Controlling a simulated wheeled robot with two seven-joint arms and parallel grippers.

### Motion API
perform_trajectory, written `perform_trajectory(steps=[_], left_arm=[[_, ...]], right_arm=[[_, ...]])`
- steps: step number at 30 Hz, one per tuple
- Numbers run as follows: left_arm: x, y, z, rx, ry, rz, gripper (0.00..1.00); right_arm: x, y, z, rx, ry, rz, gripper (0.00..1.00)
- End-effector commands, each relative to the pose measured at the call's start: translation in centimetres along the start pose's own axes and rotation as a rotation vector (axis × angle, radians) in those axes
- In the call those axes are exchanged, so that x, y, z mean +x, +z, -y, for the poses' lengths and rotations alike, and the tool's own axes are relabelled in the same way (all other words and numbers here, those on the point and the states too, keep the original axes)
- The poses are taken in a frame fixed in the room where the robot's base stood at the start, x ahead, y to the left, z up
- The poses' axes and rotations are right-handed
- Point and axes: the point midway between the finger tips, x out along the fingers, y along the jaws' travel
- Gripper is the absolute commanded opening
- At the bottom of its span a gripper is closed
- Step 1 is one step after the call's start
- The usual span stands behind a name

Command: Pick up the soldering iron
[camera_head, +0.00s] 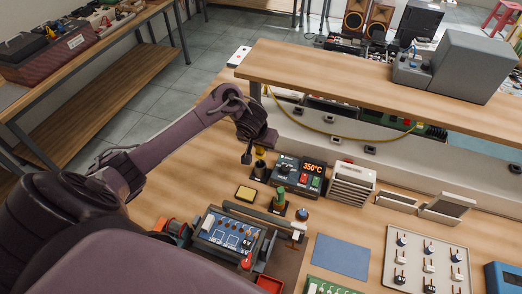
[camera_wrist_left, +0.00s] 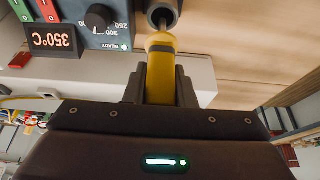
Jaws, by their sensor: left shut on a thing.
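The soldering iron shows its yellow handle with a dark band in the left wrist view (camera_wrist_left: 161,75). Its lower end meets a dark round holder (camera_wrist_left: 163,12). In the head view a small yellow part of the iron (camera_head: 260,151) shows just above the holder (camera_head: 259,168), beside the soldering station (camera_head: 296,176). My left gripper (camera_head: 254,146) is over the holder, shut on the yellow handle; its fingers sit on both sides of the handle in the wrist view. The iron's tip is hidden. My right gripper is not in view.
The station display reads 350°C. A yellow sponge pad (camera_head: 246,193) and a circuit board in a holder (camera_head: 228,231) lie in front. A raised shelf (camera_head: 360,88) runs behind the station. A blue mat (camera_head: 341,256) and a switch panel (camera_head: 425,262) lie to the right.

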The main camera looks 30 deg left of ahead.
Motion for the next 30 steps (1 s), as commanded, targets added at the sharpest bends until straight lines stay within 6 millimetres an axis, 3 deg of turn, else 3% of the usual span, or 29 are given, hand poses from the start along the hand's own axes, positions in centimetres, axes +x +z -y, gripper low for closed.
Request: perform_trajectory(steps=[1,6,9,12,15,30], left_arm=[[-1.7,-1.0,-0.1,0.000,0.003,-0.008,0.05],[-6.7,-3.1,-0.1,0.001,0.002,-0.010,0.05],[-9.9,-4.3,0.2,0.002,-0.004,-0.006,0.05],[-12.1,-5.2,0.2,0.002,-0.003,-0.005,0.05],[-12.2,-5.4,-0.1,0.008,0.000,-0.012,0.05],[-13.7,-5.7,0.0,-0.001,0.000,-0.001,0.05]], right_arm=[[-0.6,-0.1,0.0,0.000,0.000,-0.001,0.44],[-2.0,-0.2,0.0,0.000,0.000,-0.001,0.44],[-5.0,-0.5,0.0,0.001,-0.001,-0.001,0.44],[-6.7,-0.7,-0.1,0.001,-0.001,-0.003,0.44],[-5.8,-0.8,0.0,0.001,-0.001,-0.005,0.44],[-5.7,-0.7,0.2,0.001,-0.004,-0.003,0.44]])
